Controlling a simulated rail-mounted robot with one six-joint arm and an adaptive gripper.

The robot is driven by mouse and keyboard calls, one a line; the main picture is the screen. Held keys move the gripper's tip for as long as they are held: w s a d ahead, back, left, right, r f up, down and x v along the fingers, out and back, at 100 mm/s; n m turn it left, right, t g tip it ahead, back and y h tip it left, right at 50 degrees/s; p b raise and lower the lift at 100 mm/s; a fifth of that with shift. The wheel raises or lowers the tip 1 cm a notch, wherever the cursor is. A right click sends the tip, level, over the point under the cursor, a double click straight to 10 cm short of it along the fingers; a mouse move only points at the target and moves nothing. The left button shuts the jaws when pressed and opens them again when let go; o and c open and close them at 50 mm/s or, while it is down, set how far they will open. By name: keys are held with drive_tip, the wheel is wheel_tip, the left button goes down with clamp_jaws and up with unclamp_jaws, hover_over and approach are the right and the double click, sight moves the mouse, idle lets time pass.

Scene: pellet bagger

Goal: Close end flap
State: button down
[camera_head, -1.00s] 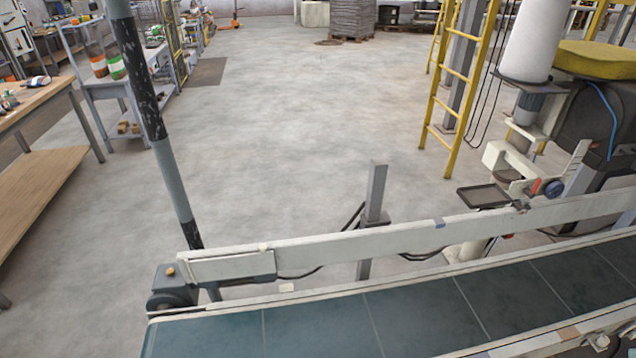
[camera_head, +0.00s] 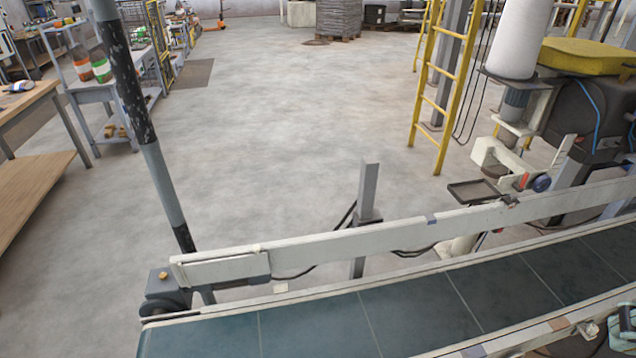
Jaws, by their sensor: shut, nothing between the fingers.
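No part is plainly marked as the end flap. A short pale panel (camera_head: 222,268) at the left end of the conveyor's far guide rail may be it. The panel lies nearly in line with the long pale rail (camera_head: 390,238), with a visible joint between them. The conveyor belt (camera_head: 310,326) is dark teal and bare. My gripper does not show clearly in this view. A pale teal and dark part (camera_head: 626,322) is cut off at the lower right edge, and I cannot tell what it is.
A grey and black post (camera_head: 150,150) rises behind the conveyor's left end. A short grey post (camera_head: 366,205) stands behind the rail. A yellow ladder (camera_head: 440,90) and machine with a yellow top (camera_head: 580,56) are at right. A wooden bench (camera_head: 30,180) is at left. The middle floor is clear.

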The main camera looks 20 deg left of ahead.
drive_tip(key=w+a+r+g, duration=0.1)
drive_tip(key=w+a+r, duration=0.1)
drive_tip(key=w+a, duration=0.35)
drive_tip(key=w+a+r+p, duration=0.1)
drive_tip(key=w+a+r, duration=0.1)
drive_tip(key=w, duration=0.7)
drive_tip(key=w+a+r+g, duration=0.15)
drive_tip(key=w+a, duration=0.25)
drive_tip(key=w, duration=0.4)
drive_tip(key=w+a+f+n+y+p, duration=0.1)
drive_tip(key=w+a+f, duration=0.2)
drive_tip(key=w+a, duration=0.6)
drive_tip(key=w+a+f+p, duration=0.1)
drive_tip(key=w+a+f, duration=0.2)
drive_tip(key=w+a, duration=0.6)
drive_tip(key=w+a+f+g+p, duration=0.1)
drive_tip(key=w+a+f, duration=0.2)
drive_tip(key=a+f, duration=0.7)
drive_tip(key=w+a+f+g, duration=0.2)
drive_tip(key=w+a+f, duration=0.3)
drive_tip(key=a, duration=0.9)
drive_tip(key=s+a+f, duration=0.3)
drive_tip(key=a+f, duration=0.6)
drive_tip(key=f, duration=0.3)
drive_tip(key=s+a+f+h+p, duration=0.1)
drive_tip(key=s+a+f, duration=0.3)
drive_tip(key=a+f, duration=0.6)
drive_tip(key=shift+f+n+g, duration=0.4)
drive_tip(key=shift+f+g, duration=0.05)
drive_tip(key=shift+f, duration=0.95)
